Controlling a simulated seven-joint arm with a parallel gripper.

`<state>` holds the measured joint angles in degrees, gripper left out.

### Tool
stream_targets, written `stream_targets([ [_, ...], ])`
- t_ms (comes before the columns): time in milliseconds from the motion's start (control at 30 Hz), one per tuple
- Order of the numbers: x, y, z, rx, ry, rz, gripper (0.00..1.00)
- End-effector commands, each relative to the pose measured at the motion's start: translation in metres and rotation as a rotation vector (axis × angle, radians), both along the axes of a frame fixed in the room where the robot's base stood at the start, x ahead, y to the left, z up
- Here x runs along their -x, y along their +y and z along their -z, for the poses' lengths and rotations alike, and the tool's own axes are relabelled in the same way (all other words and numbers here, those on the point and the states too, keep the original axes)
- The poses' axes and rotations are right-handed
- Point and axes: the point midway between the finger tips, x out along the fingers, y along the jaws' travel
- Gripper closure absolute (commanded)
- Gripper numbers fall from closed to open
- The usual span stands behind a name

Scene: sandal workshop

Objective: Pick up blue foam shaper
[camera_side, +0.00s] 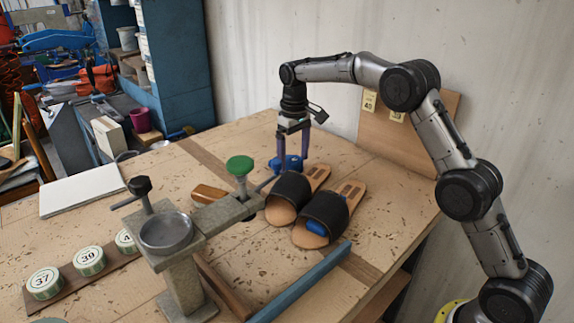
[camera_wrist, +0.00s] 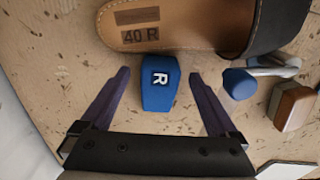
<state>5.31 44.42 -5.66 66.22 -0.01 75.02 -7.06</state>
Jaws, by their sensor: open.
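A blue foam shaper (camera_wrist: 159,88) marked with a white R lies on the bench beside the end of a sandal (camera_wrist: 170,28) stamped 40 R. My gripper (camera_wrist: 160,74) is open, with one dark purple finger on each side of the shaper and a visible gap on both sides. In the side view my gripper (camera_side: 292,156) points down at a blue shape (camera_side: 287,163) behind the sandals; where the shaper ends there is hard to tell. Another blue piece (camera_side: 316,228) sits under the black strap of the right sandal (camera_side: 325,215).
A metal stand with a round dish (camera_side: 166,232) and a green knob (camera_side: 240,165) rise from the bench. Numbered tins (camera_side: 45,282) stand at front left.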

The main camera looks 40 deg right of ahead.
Motion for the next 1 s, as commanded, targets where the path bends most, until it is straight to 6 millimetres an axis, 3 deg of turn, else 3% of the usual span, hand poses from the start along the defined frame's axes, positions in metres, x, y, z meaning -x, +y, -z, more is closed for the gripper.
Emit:
stream_targets([
  [133,0.000,0.000,0.018,0.000,0.002,0.000,0.05],
  [433,0.000,0.000,0.022,0.000,0.000,0.000,0.05],
  [900,0.000,0.000,0.022,0.000,0.000,0.000,0.90],
  [1000,0.000,0.000,0.022,0.000,-0.001,0.000,0.92],
])
